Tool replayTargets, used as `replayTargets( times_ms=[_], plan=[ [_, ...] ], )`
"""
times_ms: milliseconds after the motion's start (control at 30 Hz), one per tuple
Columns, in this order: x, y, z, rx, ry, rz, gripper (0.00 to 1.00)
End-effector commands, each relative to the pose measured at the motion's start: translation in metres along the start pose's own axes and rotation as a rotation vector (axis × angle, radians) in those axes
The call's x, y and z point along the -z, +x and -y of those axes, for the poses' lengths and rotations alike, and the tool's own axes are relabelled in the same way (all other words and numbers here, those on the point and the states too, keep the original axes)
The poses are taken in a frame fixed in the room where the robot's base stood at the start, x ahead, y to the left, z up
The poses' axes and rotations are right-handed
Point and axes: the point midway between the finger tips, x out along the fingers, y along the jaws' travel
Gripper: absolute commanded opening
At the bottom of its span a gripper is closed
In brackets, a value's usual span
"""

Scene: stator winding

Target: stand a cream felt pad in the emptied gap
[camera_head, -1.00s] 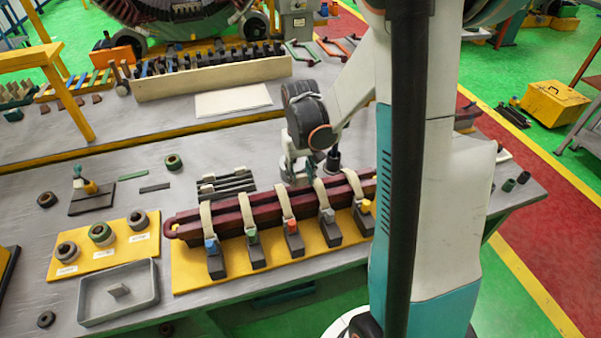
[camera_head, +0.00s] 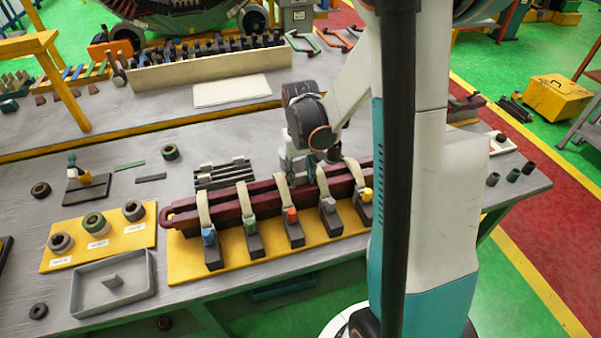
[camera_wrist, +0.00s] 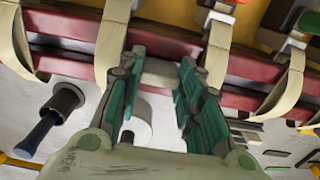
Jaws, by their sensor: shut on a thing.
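My gripper (camera_wrist: 160,85) is shut on a small cream pad (camera_wrist: 158,72), seen between the teal fingertips in the wrist view. The head view shows my gripper (camera_head: 306,172) low at the back of two parallel maroon bars (camera_head: 262,194), between two straps; the pad is hidden there. The wrist view shows the maroon bars (camera_wrist: 168,42) just past the fingertips, with a pale strip between them. I cannot tell whether the pad touches the bars or where exactly the gap lies. Cream straps (camera_head: 246,200) cross the bars, with dark blocks in front bearing coloured pieces.
The bars sit on a yellow board (camera_head: 185,258). A rack of dark strips (camera_head: 222,172) lies behind them. A grey tray (camera_head: 78,302) and a yellow board with several rings (camera_head: 52,263) are at the left. A dark cylinder (camera_wrist: 66,98) and a white roll (camera_wrist: 138,125) show near my fingers.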

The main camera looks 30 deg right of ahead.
Motion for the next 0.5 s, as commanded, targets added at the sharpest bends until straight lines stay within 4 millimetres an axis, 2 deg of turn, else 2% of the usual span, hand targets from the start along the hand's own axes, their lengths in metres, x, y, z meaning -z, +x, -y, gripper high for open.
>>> replayTargets(
  times_ms=[167,200,267,300,500],
  plan=[
    [0.0,-0.0003,0.0,0.0,0.0,0.0,0.23],
    [0.0,-0.0003,0.0,0.0,0.0,0.0,0.39],
    [0.0,-0.0003,0.0,0.0,0.0,0.0,0.53],
    [0.0001,-0.0003,0.0,0.0,0.0,0.0,0.56],
    [0.0,-0.0003,0.0,0.0,0.0,0.0,0.56]
  ],
)
